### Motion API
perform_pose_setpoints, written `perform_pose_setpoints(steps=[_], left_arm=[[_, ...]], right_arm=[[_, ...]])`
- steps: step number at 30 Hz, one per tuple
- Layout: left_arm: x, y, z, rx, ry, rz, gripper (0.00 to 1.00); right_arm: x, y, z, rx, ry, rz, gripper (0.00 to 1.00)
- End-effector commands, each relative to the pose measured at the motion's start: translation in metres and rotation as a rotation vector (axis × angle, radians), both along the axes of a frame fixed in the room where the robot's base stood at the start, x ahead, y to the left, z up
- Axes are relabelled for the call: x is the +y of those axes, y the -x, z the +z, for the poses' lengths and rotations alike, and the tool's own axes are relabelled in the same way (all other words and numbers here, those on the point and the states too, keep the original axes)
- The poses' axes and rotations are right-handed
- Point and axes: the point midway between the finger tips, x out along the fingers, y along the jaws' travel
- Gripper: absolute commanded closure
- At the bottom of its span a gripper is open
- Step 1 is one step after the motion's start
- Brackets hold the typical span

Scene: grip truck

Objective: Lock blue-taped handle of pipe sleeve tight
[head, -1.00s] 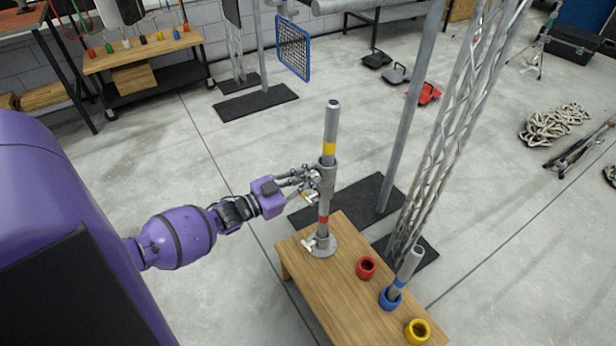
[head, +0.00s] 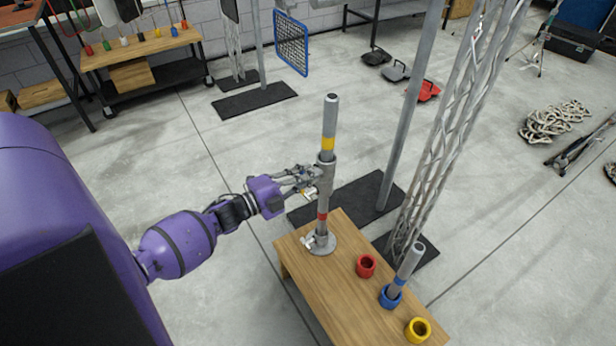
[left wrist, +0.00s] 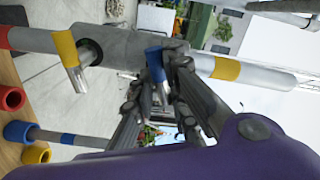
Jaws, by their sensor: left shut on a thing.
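A grey pipe sleeve (head: 327,176) sits around an upright pipe (head: 330,112) on the wooden table. The pipe has a yellow band above the sleeve and a red band below it. In the left wrist view the sleeve (left wrist: 125,48) lies sideways and carries two handles. The blue-taped handle (left wrist: 154,62) is between the fingers of my left gripper (left wrist: 160,84), which is shut on it. The yellow-taped handle (left wrist: 66,52) is apart from the fingers. In the head view my left gripper (head: 309,178) is at the sleeve's left side and hides the blue handle. My right gripper is not in view.
The wooden table (head: 345,290) also bears a red cup (head: 366,266), a blue cup (head: 390,297) with a short pipe (head: 407,263) leaning in it, and a yellow cup (head: 418,330). A truss tower (head: 446,140) and a grey pole (head: 411,105) stand close behind.

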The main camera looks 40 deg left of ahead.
Motion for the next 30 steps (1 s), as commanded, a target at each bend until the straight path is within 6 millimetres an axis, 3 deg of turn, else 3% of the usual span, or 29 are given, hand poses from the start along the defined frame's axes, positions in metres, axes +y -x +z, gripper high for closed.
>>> perform_pose_setpoints(steps=[12,29,30], left_arm=[[0.0023,-0.0011,0.0017,-0.074,-0.185,0.003,1.00],[0.0014,-0.0016,0.0036,-0.088,-0.213,0.001,1.00],[0.0014,-0.0017,0.0036,-0.088,-0.213,0.001,0.84]], right_arm=[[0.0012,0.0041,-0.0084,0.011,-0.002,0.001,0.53],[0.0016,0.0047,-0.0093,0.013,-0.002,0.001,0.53],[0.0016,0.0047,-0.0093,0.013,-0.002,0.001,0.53]])
